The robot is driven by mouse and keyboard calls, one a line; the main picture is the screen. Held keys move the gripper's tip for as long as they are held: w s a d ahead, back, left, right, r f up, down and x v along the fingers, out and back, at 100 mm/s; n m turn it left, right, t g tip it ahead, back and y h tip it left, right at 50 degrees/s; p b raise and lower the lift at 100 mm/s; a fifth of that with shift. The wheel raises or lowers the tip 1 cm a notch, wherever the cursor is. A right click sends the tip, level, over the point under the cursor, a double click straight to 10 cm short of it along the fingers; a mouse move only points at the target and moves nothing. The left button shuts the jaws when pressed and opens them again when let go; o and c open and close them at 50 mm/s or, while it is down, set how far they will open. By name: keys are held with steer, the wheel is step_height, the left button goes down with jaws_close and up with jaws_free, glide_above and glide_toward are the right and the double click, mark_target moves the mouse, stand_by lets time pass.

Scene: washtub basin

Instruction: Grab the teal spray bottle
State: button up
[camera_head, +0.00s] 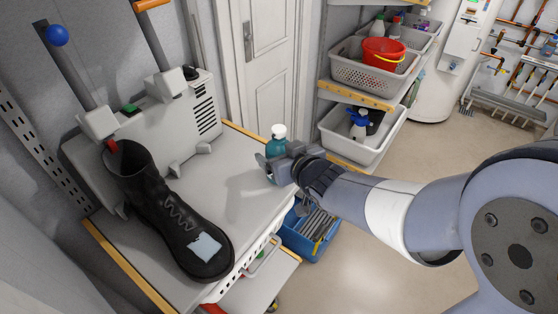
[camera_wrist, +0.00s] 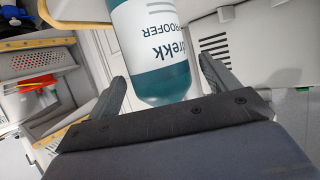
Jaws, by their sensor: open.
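The teal spray bottle (camera_head: 277,146) stands upright near the far right edge of the white worktop (camera_head: 235,190). It has a pale cap, and its lower part is hidden behind my gripper (camera_head: 267,165). In the wrist view the bottle (camera_wrist: 155,50) is large, with a white label and dark lettering. My gripper (camera_wrist: 160,90) is open, with one finger on each side of the bottle. I cannot tell whether either finger touches it.
A black boot (camera_head: 165,215) with a pale patch stands left on the worktop. A blue crate (camera_head: 310,235) sits below its right edge. Shelves with grey baskets (camera_head: 360,135) and a red bucket (camera_head: 383,53) stand behind right. The worktop between boot and bottle is clear.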

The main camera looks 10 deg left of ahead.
steer(key=shift+x, duration=1.65)
steer(key=shift+c, duration=0.4)
steer(key=c, duration=1.2)
